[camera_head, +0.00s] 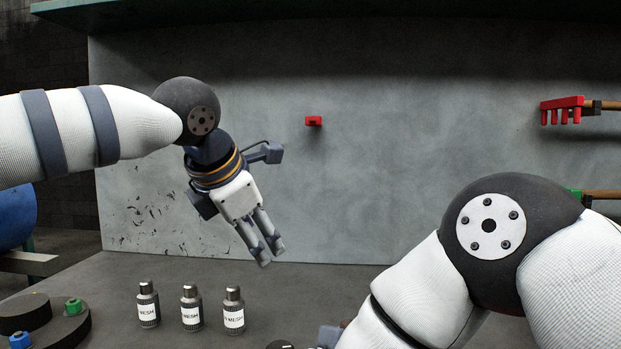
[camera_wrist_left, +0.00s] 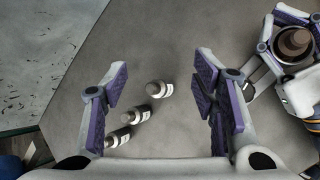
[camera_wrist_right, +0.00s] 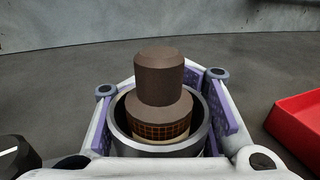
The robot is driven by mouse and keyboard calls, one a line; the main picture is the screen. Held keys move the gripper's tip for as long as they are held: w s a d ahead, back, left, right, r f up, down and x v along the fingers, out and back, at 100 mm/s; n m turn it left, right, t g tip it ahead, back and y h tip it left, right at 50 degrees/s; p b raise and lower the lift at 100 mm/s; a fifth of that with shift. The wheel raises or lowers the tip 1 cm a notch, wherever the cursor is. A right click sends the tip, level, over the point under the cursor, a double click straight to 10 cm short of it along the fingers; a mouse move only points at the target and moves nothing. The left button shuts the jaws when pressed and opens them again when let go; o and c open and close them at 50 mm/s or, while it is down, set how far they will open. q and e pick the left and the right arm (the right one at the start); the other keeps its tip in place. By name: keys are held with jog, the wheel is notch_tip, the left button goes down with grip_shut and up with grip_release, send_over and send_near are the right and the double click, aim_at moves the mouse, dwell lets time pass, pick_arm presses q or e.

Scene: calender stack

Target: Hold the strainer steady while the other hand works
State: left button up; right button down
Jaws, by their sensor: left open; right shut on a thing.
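The strainer (camera_wrist_right: 165,103) shows in the right wrist view as a brown stepped plug with a band of copper-coloured mesh, standing upright in a round metal cup (camera_wrist_right: 203,140). My right gripper (camera_wrist_right: 160,98) is shut around the cup, with purple pads at its sides. In the left wrist view the brown plug (camera_wrist_left: 295,40) and my right gripper (camera_wrist_left: 268,50) show at the upper right. My right arm hides most of them in the head view. My left gripper (camera_head: 267,250) is open and empty, pointing down above the table behind the bottles.
A dark round stand (camera_head: 70,330) with coloured pieces is at the left. A red tray (camera_wrist_right: 300,125) lies right of my right gripper.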

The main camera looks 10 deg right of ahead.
pick_arm(q)
jog(key=w+d+r+m+t+h, duration=0.2)
jog(key=d+r+m+t, duration=0.1)
jog(key=r, duration=0.3)
jog(key=w+d+r+m+t+h, duration=0.2)
jog(key=d+r+m+t, duration=0.2)
jog(key=d+r+m, duration=0.1)
notch_tip(320, 180, up, 2)
jog(key=shift+w+d+r+t+h, duration=0.3)
jog(key=shift+w+d+h, duration=0.1)
jog(key=shift+d, duration=0.3)
jog(key=w+a+f+n+g+y, duration=0.1)
jog(key=a+f+n+y, duration=0.2)
jog(key=a+f+n, duration=0.15)
jog(key=n+g+y, duration=0.1)
jog(key=n+g, duration=0.3)
jog(key=g, duration=0.8)
send_near(279, 348)
jog(key=x, duration=0.8)
jog(key=shift+d+f+y, duration=0.15)
jog(key=shift+f+y, duration=0.15)
jog(key=shift+f, duration=0.1)
